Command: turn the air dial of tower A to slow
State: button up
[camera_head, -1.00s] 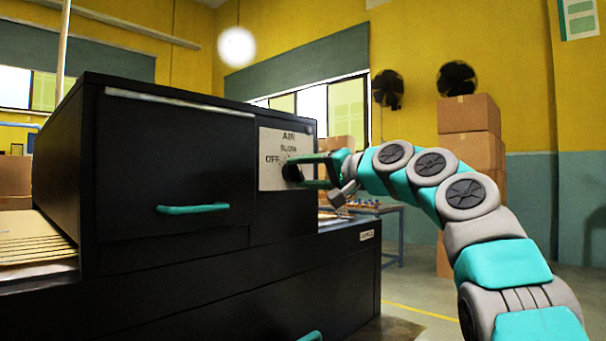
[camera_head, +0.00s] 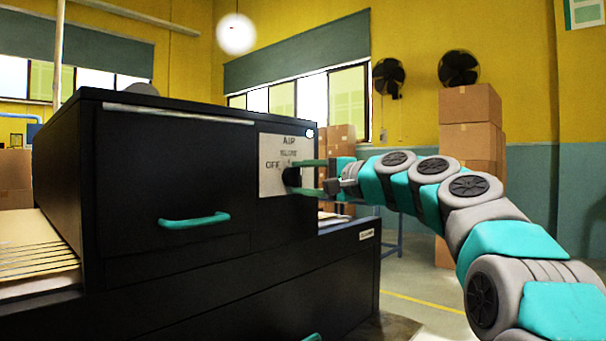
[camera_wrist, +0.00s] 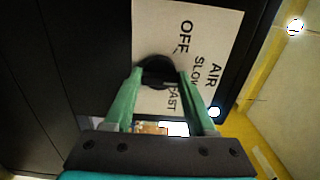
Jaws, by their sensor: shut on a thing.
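The black air dial (camera_head: 292,177) sits on a pale label plate (camera_head: 272,180) on the front of the black cabinet. The plate reads AIR, OFF and SLOW, and FAST shows in the wrist view. My gripper (camera_head: 308,177) reaches the dial from the right, its green fingers one above the other. In the wrist view my gripper (camera_wrist: 160,76) is shut on the dial (camera_wrist: 157,72), one finger on each side. The fingers partly cover the dial, and I cannot tell where its pointer stands. No tower letter is readable.
A small bright round spot (camera_head: 309,133) is at the plate's upper right corner. A cabinet door with a teal handle (camera_head: 194,220) is left of the plate. A wider black base (camera_head: 300,285) juts out below. Stacked cartons (camera_head: 468,130) stand behind my arm.

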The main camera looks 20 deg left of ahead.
jog(key=shift+f, duration=0.1)
dwell(0.3)
jog(key=o, duration=1.4)
jog(key=shift+c, duration=0.2)
jog(key=shift+d, duration=0.1)
jog(key=b+v, duration=0.1)
jog(key=v, duration=0.6)
jog(key=shift+d, duration=0.3)
jog(key=shift+s, duration=0.1)
